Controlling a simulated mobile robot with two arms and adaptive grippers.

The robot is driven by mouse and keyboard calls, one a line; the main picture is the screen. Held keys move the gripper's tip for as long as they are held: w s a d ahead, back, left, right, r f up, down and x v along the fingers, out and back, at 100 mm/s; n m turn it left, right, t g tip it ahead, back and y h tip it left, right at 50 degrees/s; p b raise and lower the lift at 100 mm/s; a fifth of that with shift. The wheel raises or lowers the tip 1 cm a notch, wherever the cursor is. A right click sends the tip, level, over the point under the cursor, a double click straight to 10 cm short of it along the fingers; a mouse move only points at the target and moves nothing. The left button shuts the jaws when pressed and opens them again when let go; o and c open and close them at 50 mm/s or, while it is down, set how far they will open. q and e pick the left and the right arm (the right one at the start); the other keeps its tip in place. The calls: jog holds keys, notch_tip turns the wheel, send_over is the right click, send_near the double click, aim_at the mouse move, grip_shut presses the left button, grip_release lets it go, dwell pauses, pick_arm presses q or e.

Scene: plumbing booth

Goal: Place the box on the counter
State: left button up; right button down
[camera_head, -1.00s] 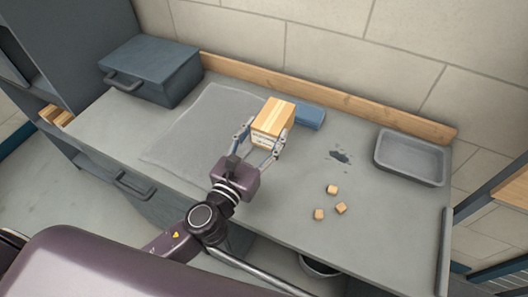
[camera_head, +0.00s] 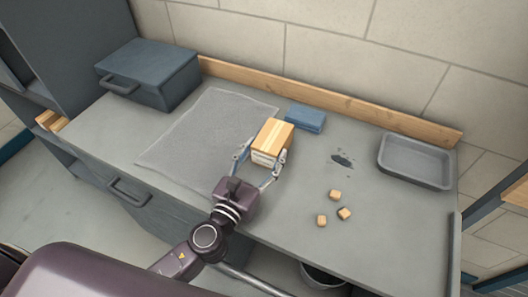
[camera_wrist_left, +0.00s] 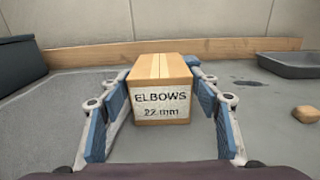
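The box (camera_head: 272,141) is a light wood-coloured block with a white label. In the left wrist view the box (camera_wrist_left: 161,88) shows upright, its label reading "ELBOWS 22 mm". My left gripper (camera_head: 266,158) reaches over the counter (camera_head: 190,175) from its front edge. Its blue-padded fingers (camera_wrist_left: 161,108) lie along both sides of the box, their far ends at its sides, and appear shut on it. The box is at or very close above the counter top; the exact contact at its underside cannot be told. My right gripper is not in view.
A blue block (camera_head: 305,118) lies just behind the box. A grey mat (camera_head: 205,130) is to the left, with a dark case (camera_head: 150,75) beyond. Small cubes (camera_head: 344,214), a dark stain (camera_head: 342,160) and a grey tray (camera_head: 416,162) are to the right. A wooden strip (camera_head: 330,97) edges the back.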

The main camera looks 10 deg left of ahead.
pick_arm(q)
jog(key=shift+o, duration=1.3)
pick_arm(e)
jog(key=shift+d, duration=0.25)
pick_arm(q)
jog(key=shift+r, duration=0.15)
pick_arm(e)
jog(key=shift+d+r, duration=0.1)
pick_arm(q)
jog(key=shift+s, duration=0.15)
jog(key=s+b, duration=0.1)
jog(key=s, duration=0.2)
jog(key=s+a+b, duration=0.1)
jog(key=s, duration=0.2)
jog(key=s+a+b, duration=0.1)
jog(key=s+b, duration=0.1)
jog(key=s, duration=0.2)
jog(key=shift+f, duration=0.2)
jog(key=shift+s+a+r, duration=0.1)
jog(key=shift+s+r, duration=0.1)
jog(key=shift+s, duration=0.55)
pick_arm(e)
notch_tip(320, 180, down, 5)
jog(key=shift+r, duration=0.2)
